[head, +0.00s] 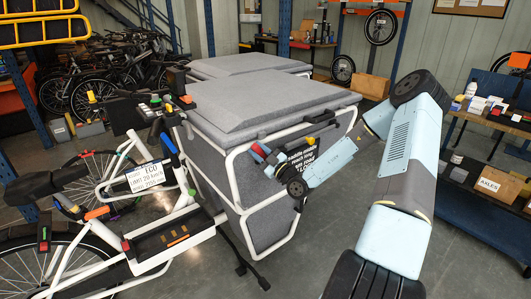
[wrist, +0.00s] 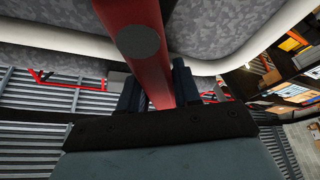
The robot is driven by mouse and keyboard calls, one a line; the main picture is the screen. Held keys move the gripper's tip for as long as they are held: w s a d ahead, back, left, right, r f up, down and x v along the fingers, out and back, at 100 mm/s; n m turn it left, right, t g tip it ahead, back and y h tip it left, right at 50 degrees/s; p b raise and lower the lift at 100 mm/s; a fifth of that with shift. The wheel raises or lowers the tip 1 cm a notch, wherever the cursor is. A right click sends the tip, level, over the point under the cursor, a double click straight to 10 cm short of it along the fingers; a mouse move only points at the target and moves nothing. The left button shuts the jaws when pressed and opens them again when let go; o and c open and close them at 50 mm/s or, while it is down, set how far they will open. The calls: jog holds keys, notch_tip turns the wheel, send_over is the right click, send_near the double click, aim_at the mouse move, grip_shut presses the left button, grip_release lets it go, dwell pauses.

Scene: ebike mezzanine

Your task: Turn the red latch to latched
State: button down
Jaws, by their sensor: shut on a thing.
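The red latch (wrist: 143,45) shows large in the wrist view as a red bar with a round grey end, running from the top edge down between my fingers. In the head view, a small red part of it (head: 258,152) shows at the side of the grey cargo box (head: 250,100), under the lid's edge. My gripper (wrist: 158,88) is shut on the red latch, with a dark finger on each side of it. In the head view my gripper (head: 270,156) is small, against the box's near side. The latch's pivot and its latched mark are not clearly visible.
The box has a white tube frame (head: 236,190) close around my gripper. The white cargo bike (head: 170,240) stands at the left, with a black battery tray (head: 160,236). A blue workbench (head: 475,190) with boxes stands at the right. The grey floor between is open.

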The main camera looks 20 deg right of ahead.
jog(key=shift+r, duration=0.2)
dwell(0.4)
jog(key=c, duration=1)
grip_release()
jog(key=shift+o, duration=0.6)
jog(key=shift+d, duration=0.1)
